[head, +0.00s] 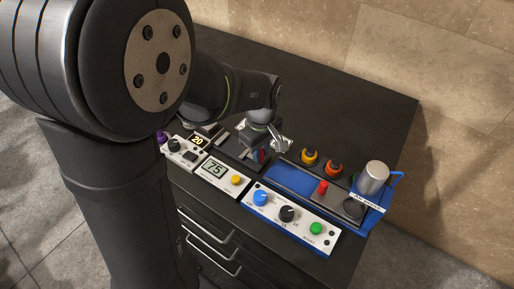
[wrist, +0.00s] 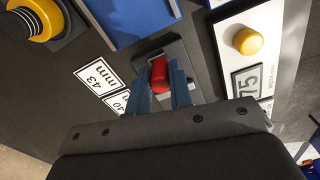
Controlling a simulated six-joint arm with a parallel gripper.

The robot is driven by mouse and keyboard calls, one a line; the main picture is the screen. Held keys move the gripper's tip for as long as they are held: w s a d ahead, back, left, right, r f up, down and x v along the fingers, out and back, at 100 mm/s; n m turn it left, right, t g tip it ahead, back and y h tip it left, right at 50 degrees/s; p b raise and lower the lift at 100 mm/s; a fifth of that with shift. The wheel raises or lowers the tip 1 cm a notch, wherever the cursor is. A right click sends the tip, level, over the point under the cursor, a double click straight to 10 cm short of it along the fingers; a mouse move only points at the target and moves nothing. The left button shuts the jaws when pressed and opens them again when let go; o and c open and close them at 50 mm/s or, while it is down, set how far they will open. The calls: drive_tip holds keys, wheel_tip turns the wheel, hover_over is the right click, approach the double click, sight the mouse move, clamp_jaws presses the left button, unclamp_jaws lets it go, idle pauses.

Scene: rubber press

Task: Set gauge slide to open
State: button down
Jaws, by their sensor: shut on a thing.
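The gauge slide has a red knob (wrist: 160,75) on a dark grey plate (wrist: 186,53), seen in the wrist view. My gripper (wrist: 161,82) is shut on this knob, with one blue-grey finger on each side of it. White labels lie left of the plate in the wrist view: one reads 43 mm (wrist: 98,80), the other, reading 40, is partly hidden by my gripper. In the head view my gripper (head: 261,153) reaches down onto the bench behind the panels, and a little red shows between its fingers. I cannot read an open mark or the slide's exact setting.
A white panel with a display reading 75 (head: 214,168) and a yellow button (head: 236,180) stands close in front. Right of my gripper are a blue plate (head: 290,179), yellow and orange knobs, a red knob and a metal cylinder (head: 373,178). The bench behind is clear.

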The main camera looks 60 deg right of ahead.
sight(262, 151)
drive_tip(key=shift+s, duration=0.25)
drive_tip(key=c, duration=1.3)
unclamp_jaws()
drive_tip(key=shift+r, duration=0.1)
wheel_tip(262, 151, up, 17)
drive_tip(key=shift+r, duration=0.15)
wheel_tip(262, 151, down, 18)
drive_tip(key=shift+w+r, duration=0.15)
drive_tip(key=shift+r, duration=0.1)
